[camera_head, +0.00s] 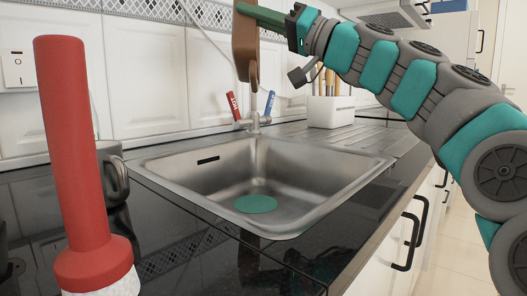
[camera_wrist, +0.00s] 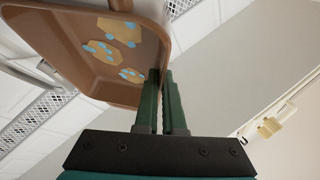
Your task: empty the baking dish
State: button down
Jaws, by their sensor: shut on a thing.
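The brown baking dish (camera_head: 244,50) hangs in the air at the top of the head view, above the back of the sink. It looks steeply tilted there, seen nearly edge-on. My gripper (camera_head: 258,14) is shut on its edge with green fingers. In the wrist view, the dish (camera_wrist: 60,45) fills the upper left, and my gripper (camera_wrist: 164,80) pinches its near wall. Three tan cookies with blue bits are inside it: one upper cookie (camera_wrist: 122,33), one middle cookie (camera_wrist: 100,54) and one lower cookie (camera_wrist: 132,75).
A steel sink (camera_head: 330,170) with a teal disc (camera_head: 256,203) on its floor lies below the dish. A tap (camera_head: 256,122) with red and blue handles stands behind. A white utensil holder (camera_head: 331,112) stands back right. A tall red-handled object (camera_head: 75,150) stands front left.

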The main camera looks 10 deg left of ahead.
jog(key=shift+w+d+f+m+t+y+b, duration=0.15)
jog(key=shift+d+f+m+t+y+b, duration=0.4)
jog(key=shift+b, duration=1.75)
jog(key=shift+d+f+b, duration=0.35)
jog(key=shift+d+b, duration=0.25)
jog(key=shift+d+r+y, duration=0.15)
jog(key=shift+d+y, duration=0.1)
jog(key=shift+y, duration=0.1)
jog(key=shift+w+d+f+m+t+y, duration=0.1)
jog(key=shift+w+d+m+t+y, duration=0.1)
jog(key=shift+d+m+t, duration=0.2)
jog(key=shift+w+d+f+m+t+y, duration=0.1)
jog(key=shift+d+m+t+y, duration=0.15)
jog(key=shift+d+m, duration=0.1)
jog(key=shift+s, duration=0.1)
